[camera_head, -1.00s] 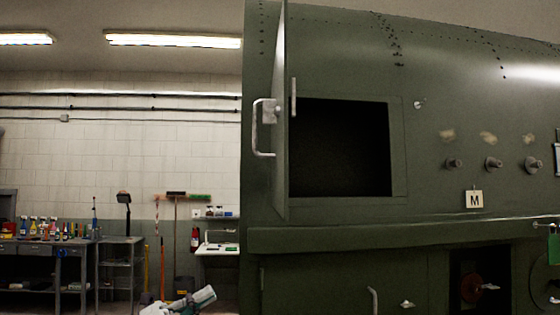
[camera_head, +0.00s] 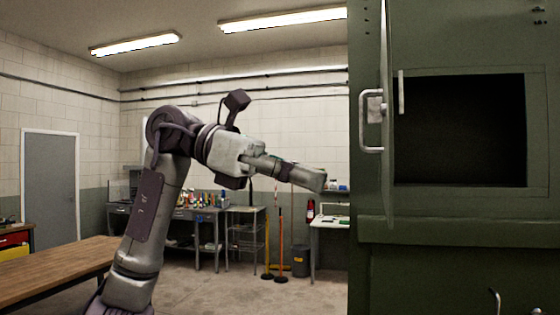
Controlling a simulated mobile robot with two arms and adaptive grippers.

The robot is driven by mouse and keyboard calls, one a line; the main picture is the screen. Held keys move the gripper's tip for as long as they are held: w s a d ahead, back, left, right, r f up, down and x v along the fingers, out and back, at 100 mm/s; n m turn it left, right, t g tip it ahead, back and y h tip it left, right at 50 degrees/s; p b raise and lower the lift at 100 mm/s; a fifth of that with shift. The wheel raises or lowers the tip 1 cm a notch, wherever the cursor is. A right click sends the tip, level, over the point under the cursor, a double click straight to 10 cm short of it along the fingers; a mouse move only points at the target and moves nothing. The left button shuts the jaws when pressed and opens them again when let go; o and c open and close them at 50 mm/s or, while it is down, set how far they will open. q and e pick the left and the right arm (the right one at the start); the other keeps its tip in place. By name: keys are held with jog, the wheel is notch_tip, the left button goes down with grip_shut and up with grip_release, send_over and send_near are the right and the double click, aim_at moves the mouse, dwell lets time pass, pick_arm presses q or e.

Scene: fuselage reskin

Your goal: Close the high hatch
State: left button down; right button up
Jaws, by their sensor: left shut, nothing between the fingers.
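The high hatch is a green door (camera_head: 386,100) on the upper part of the green fuselage (camera_head: 450,232). It is swung open to the left and seen almost edge-on. A grey bar handle (camera_head: 368,122) sticks out from its left face. The dark square opening (camera_head: 460,130) shows to its right. My left gripper (camera_head: 318,180) is raised at the left of the hatch, pointing right, a little lower than the handle. It is shut and empty, and appears apart from the handle. My right gripper is not in view.
A wooden workbench (camera_head: 60,270) stands at the lower left.

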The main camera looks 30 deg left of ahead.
aim_at(388, 193)
pick_arm(q)
jog(key=x, duration=0.2)
jog(key=p+x, duration=0.1)
jog(key=x, duration=0.1)
jog(key=r+p+x, duration=0.1)
jog(key=x, duration=0.1)
jog(key=shift+w+d, duration=0.1)
jog(key=shift+d, duration=0.65)
